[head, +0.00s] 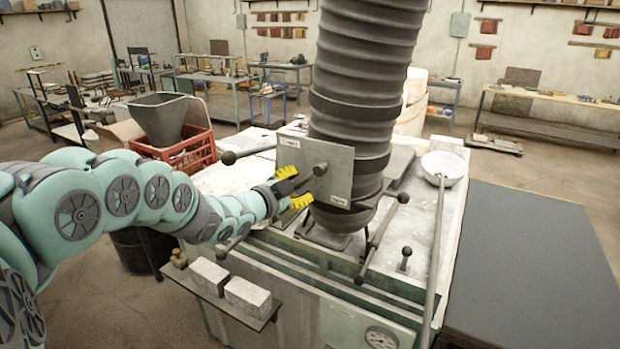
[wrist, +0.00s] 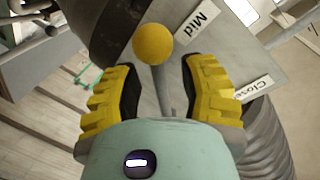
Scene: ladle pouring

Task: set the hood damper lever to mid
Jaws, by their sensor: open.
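The damper lever shows in the wrist view as a yellow ball knob (wrist: 153,44) on a thin grey shaft (wrist: 164,92). Its grey plate (head: 335,172) stands against the ribbed hood duct (head: 365,70). In the wrist view the knob appears just left of the "Mid" label (wrist: 197,22); a label reading "Close", partly cut off, (wrist: 253,88) is farther right. My gripper (head: 298,186) is open at the plate's left side. In the wrist view its yellow fingers (wrist: 158,76) stand either side of the shaft with gaps. Whether either finger touches it, I cannot tell.
The duct rises from a pale furnace top (head: 260,175). A long-handled ladle (head: 443,168) lies at its right, with other handles in front. A shelf with pale blocks (head: 248,295) juts out below my arm. A red crate (head: 190,150) stands behind my arm.

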